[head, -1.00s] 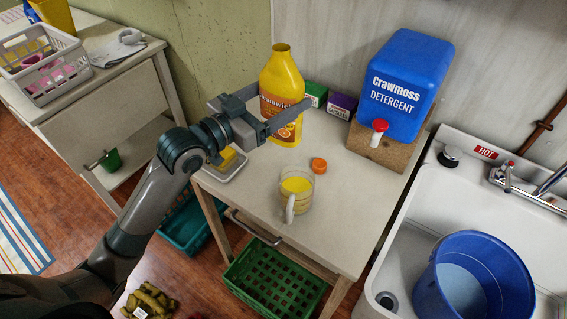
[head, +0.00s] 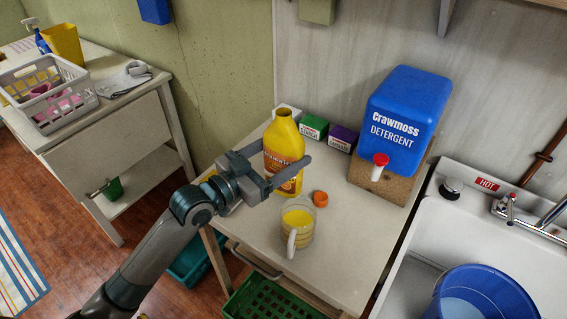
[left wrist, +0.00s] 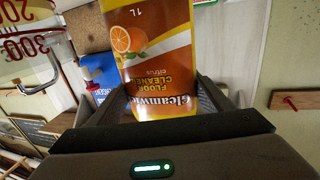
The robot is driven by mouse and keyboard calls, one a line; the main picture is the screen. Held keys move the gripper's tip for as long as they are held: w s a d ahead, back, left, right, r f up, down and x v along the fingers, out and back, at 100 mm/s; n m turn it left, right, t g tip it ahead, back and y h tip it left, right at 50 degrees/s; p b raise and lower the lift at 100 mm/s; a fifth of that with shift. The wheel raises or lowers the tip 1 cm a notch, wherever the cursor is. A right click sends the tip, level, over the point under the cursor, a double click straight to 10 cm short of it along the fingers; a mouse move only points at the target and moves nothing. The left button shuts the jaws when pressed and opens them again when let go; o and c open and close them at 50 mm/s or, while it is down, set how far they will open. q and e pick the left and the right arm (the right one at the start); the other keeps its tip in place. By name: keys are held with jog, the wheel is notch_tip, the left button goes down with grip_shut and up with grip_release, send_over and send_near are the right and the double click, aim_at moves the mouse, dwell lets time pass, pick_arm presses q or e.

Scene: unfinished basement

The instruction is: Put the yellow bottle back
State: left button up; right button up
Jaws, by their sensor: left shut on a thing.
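The yellow bottle (head: 284,137), a floor cleaner with an orange label and no cap on its neck, stands upright at the back left of the small table (head: 345,235). My left gripper (head: 284,172) is shut around its body. In the left wrist view the bottle's label (left wrist: 150,55) sits between the two fingers (left wrist: 160,105). An orange cap (head: 320,199) lies on the table to the right of the bottle. A clear measuring jug (head: 297,230) with yellow liquid stands in front of the cap. My right gripper is not in view.
A green box (head: 313,128) and a purple box (head: 343,138) stand behind the bottle. A blue detergent container (head: 402,120) stands on a brown block at the back right. A sink (head: 405,275) with a blue bucket (head: 480,295) is at right. The table's front right is clear.

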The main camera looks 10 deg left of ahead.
aim_at(274, 171)
pick_arm(q)
jog(key=shift+f, duration=0.45)
notch_tip(274, 171, down, 2)
jog(key=shift+f, duration=0.35)
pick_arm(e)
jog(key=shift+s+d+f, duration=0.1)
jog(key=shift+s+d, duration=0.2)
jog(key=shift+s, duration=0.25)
pick_arm(q)
jog(key=shift+f, duration=0.1)
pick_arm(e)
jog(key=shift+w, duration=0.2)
pick_arm(q)
jog(key=o, duration=1.6)
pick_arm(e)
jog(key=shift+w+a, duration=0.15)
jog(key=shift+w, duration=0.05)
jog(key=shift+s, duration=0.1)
